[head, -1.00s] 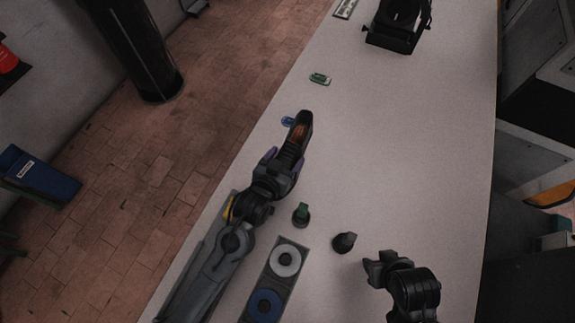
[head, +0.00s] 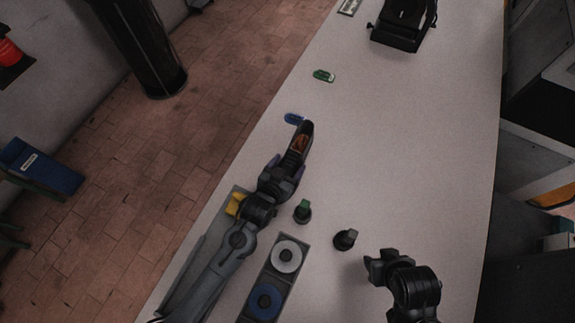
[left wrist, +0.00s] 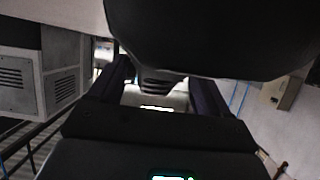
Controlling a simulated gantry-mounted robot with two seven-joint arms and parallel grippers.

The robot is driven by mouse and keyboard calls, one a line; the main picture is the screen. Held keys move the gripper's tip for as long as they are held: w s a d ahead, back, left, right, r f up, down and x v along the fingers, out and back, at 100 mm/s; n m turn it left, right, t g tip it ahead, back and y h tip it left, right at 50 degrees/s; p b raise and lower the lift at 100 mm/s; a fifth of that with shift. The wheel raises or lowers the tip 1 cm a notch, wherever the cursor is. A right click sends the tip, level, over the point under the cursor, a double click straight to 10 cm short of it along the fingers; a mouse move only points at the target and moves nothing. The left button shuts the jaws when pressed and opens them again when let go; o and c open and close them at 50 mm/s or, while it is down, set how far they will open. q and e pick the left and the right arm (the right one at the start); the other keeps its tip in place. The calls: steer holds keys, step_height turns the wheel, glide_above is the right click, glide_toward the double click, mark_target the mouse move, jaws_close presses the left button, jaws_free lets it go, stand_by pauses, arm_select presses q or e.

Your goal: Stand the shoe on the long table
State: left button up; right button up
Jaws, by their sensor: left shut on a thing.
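The shoe (head: 306,133) is dark with a brown-orange opening that shows from above. My left gripper (head: 287,166) is shut on its near end, and the shoe points away up the picture over the long table (head: 400,150). I cannot tell whether its sole touches the table. In the left wrist view the large dark shape of the shoe (left wrist: 210,40) fills the top, between and beyond the fingers of my left gripper (left wrist: 160,92). My right gripper (head: 373,266) is low over the near table, away from the shoe; its jaw opening is unclear.
Small blue (head: 293,118) and green (head: 324,76) items lie near the table's left edge. A green-topped knob (head: 303,211), a dark knob (head: 345,239) and a tray with rings (head: 277,276) are near. A black device (head: 403,25) stands far off. The middle is clear.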

arm_select(q)
steer(key=shift+f, duration=0.3)
steer(key=o, duration=1.3)
steer(key=shift+f, duration=0.15)
